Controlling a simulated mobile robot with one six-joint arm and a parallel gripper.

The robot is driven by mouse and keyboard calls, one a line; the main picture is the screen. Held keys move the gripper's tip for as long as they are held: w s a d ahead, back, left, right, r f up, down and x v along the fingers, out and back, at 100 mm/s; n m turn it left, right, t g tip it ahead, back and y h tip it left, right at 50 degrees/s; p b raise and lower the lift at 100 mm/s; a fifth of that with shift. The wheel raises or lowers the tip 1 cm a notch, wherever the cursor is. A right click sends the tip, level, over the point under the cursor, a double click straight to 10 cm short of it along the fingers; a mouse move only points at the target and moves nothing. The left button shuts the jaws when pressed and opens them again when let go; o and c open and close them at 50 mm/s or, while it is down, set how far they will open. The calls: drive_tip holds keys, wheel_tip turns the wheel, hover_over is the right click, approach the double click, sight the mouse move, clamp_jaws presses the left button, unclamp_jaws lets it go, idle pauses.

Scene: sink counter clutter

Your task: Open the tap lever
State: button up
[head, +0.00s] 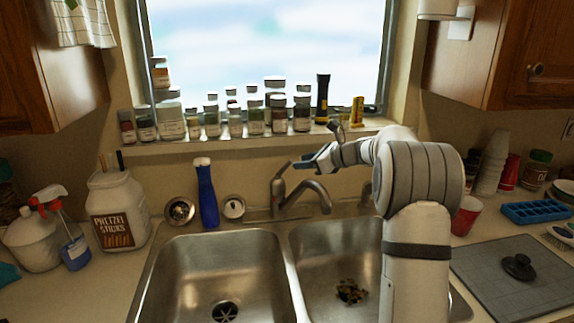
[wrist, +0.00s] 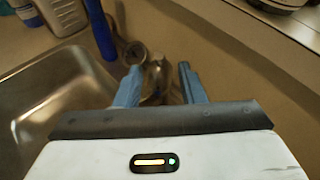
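The metal tap (head: 278,198) stands behind the double sink, its spout curving to the right over the divider. Its lever (head: 283,170) sticks up from the top of the body. My gripper (head: 303,162) is just right of the lever, at about its height. In the wrist view, my gripper's two blue fingers (wrist: 160,72) are apart, with part of the tap (wrist: 155,80) showing between them. I see nothing held. Whether a finger touches the lever cannot be told, and the lower tap is hidden by my gripper in the wrist view.
A blue bottle (head: 207,195) and a round metal strainer (head: 180,211) stand left of the tap. Several spice jars (head: 235,122) line the window sill above. A pretzel jar (head: 118,208) is farther left. A red cup (head: 466,216) stands right of my arm.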

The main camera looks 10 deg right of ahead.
sight(288, 163)
drive_tip(key=p+x, duration=0.1)
drive_tip(key=x, duration=0.5)
drive_tip(key=shift+w+a, duration=0.2)
drive_tip(key=shift+a, duration=0.05)
clamp_jaws()
idle(0.3)
